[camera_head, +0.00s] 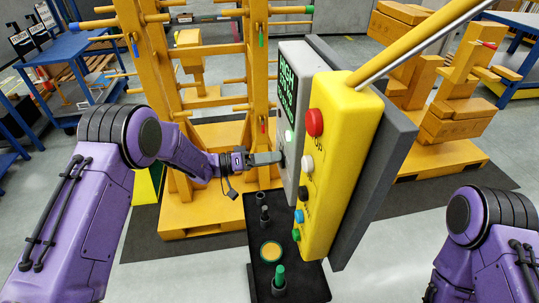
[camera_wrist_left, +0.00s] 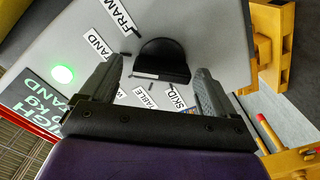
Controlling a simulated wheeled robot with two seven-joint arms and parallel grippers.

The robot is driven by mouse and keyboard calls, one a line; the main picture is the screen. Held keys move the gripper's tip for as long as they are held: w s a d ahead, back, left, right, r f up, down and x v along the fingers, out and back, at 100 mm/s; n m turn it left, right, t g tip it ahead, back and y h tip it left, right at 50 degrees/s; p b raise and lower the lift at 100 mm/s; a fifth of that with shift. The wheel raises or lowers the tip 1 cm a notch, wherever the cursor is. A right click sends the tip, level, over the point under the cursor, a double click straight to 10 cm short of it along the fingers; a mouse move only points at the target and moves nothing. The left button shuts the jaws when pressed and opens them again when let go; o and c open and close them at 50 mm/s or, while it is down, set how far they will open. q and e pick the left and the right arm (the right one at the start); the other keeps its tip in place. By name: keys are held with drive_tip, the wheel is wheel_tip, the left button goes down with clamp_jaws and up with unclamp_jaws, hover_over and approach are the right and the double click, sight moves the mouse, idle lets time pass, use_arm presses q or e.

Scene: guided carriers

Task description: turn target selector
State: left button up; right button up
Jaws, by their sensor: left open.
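The target selector (camera_wrist_left: 163,58) is a black knob with a white line on a grey panel (camera_wrist_left: 195,22) in the left wrist view. Labels around it read FRAME, STAND, TABLE and SKID. My left gripper (camera_wrist_left: 157,68) is open, with one finger on each side of the knob; I cannot tell whether they touch it. In the head view my left gripper (camera_head: 278,158) reaches the face of the grey panel (camera_head: 291,60) and hides the knob. My right arm shows at the lower right, its gripper out of view.
A yellow control box (camera_head: 342,120) with a red button (camera_head: 315,122) and several smaller buttons stands right of the panel. A green display (camera_head: 287,92) and a lit green lamp (camera_wrist_left: 64,74) are on the panel. Yellow racks (camera_head: 260,60) stand behind.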

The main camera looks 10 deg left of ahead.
use_arm(q)
drive_tip(key=shift+w+d, duration=0.1)
drive_tip(key=c, duration=1)
drive_tip(key=shift+o, duration=0.2)
drive_tip(key=shift+f, duration=0.1)
drive_tip(key=shift+s+m+b, duration=0.2)
drive_tip(key=shift+m+b, duration=3.4)
drive_tip(key=shift+m, duration=0.5)
